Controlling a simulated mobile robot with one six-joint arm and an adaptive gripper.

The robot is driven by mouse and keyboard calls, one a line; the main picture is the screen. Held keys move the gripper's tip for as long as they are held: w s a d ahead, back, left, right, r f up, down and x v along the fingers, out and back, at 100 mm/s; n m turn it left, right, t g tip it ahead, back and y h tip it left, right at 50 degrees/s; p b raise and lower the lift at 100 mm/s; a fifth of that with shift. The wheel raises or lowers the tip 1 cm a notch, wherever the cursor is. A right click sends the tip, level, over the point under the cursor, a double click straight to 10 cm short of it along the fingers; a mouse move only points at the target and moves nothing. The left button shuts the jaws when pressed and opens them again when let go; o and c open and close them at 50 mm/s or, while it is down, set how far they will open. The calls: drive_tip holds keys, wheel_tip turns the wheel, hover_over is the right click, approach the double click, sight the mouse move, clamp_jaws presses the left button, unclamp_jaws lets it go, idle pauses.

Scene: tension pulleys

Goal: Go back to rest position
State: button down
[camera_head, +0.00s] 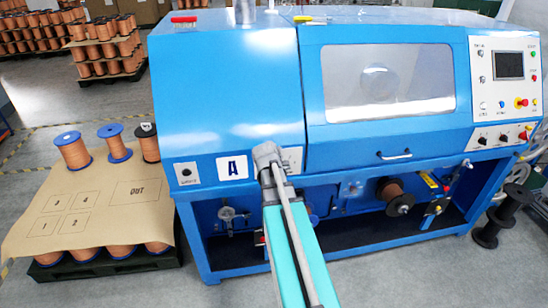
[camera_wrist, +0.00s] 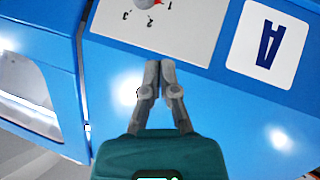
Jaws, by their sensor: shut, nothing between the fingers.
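My gripper (camera_wrist: 160,66) is in the wrist view with its two grey fingers together and nothing between them. The fingers point at the blue front of the machine, just short of a white switch panel (camera_wrist: 190,38) in that picture. The panel carries a grey knob (camera_wrist: 144,3) with a red pointer and the marks 1, 2 and 3. Whether the fingertips touch the machine I cannot tell. In the head view my arm reaches up to the blue machine (camera_head: 225,85), and its grey end hides part of the switch panel (camera_head: 292,160). The fingers are not clear there.
The "A" label (camera_head: 232,167) is left of my arm. The machine's windowed door (camera_head: 385,125) and control panel (camera_head: 505,90) are to the right. Copper spools (camera_head: 72,152) stand on a cardboard-covered pallet (camera_head: 75,205) at left. Black spools (camera_head: 505,215) stand at right.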

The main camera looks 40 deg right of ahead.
idle(0.6)
drive_tip(key=s+a+f+n+g+y, duration=0.1)
drive_tip(key=s+a, duration=0.3)
drive_tip(key=a, duration=0.7)
drive_tip(key=s+a+f+n+g+y, duration=0.1)
drive_tip(key=s+a+f+g+y, duration=0.2)
drive_tip(key=a, duration=0.9)
drive_tip(key=s+a+f+n+g+y, duration=0.1)
drive_tip(key=s+a, duration=0.4)
drive_tip(key=a, duration=0.6)
drive_tip(key=shift+s+a+f+g+y, duration=0.3)
drive_tip(key=shift+f+g+y, duration=0.3)
drive_tip(key=shift+g+y, duration=0.3)
